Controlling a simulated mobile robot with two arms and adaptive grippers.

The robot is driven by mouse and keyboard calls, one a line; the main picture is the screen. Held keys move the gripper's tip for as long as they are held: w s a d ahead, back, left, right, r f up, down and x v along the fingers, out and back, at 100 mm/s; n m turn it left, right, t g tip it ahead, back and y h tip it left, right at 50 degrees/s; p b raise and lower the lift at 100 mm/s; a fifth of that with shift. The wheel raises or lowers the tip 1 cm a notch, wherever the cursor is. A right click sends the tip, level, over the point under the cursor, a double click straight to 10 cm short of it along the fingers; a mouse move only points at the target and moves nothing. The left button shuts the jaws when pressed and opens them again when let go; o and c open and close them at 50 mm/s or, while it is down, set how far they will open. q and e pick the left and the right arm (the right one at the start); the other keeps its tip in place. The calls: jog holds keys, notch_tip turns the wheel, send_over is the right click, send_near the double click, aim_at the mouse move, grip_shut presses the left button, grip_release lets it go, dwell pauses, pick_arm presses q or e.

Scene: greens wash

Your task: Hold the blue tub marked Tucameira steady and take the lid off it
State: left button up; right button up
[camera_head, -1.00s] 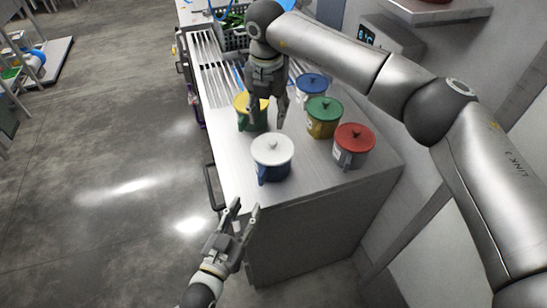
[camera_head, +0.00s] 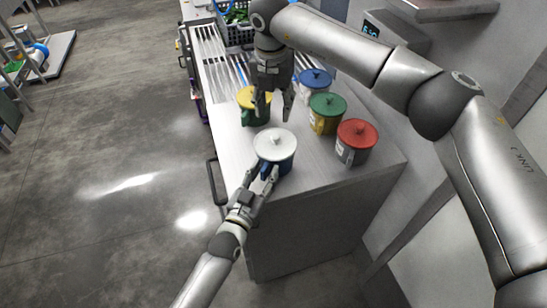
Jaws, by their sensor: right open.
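A blue tub (camera_head: 284,170) with a white knobbed lid (camera_head: 275,143) stands upright at the near end of the steel counter. The lid is on it. No name on it is readable. My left gripper (camera_head: 261,178) is at the tub's near side, its fingers apart by the lower front of the tub; whether they touch it is unclear. My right gripper (camera_head: 275,115) points down, open and empty, just behind the white lid and above counter height.
Behind stand tubs with yellow (camera_head: 254,98), blue (camera_head: 314,79), green (camera_head: 327,105) and red (camera_head: 357,134) lids. The red-lidded one is close on the right. A dark crate of greens (camera_head: 236,33) sits at the back. The counter (camera_head: 330,185) is bare at the near right.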

aim_at(282, 146)
pick_arm(q)
grip_shut()
pick_arm(e)
jog(key=shift+o, duration=0.3)
jog(key=o, duration=0.4)
jog(key=shift+s+d+f, duration=0.1)
jog(key=shift+s+f, duration=0.05)
jog(key=shift+s, duration=0.05)
jog(key=o, duration=0.5)
jog(key=shift+s+d+f+m+y, duration=0.25)
jog(key=shift+s+d+m, duration=0.25)
jog(key=shift+m, duration=0.3)
jog(key=shift+o, duration=0.6)
jog(key=shift+s+d+r+m+y, duration=0.1)
jog(key=shift+s+d+m+y, duration=0.1)
jog(key=shift+d+m, duration=0.25)
jog(key=shift+s+d+r+m+y, duration=0.1)
jog(key=shift+s+d+m, duration=0.05)
jog(key=shift+d+m, duration=0.3)
jog(key=f, duration=0.4)
jog(key=w+f, duration=0.1)
jog(key=f, duration=0.3)
jog(key=w+f, duration=0.1)
jog(key=f, duration=0.2)
jog(key=shift+a+f, duration=0.3)
jog(key=shift+f, duration=0.1)
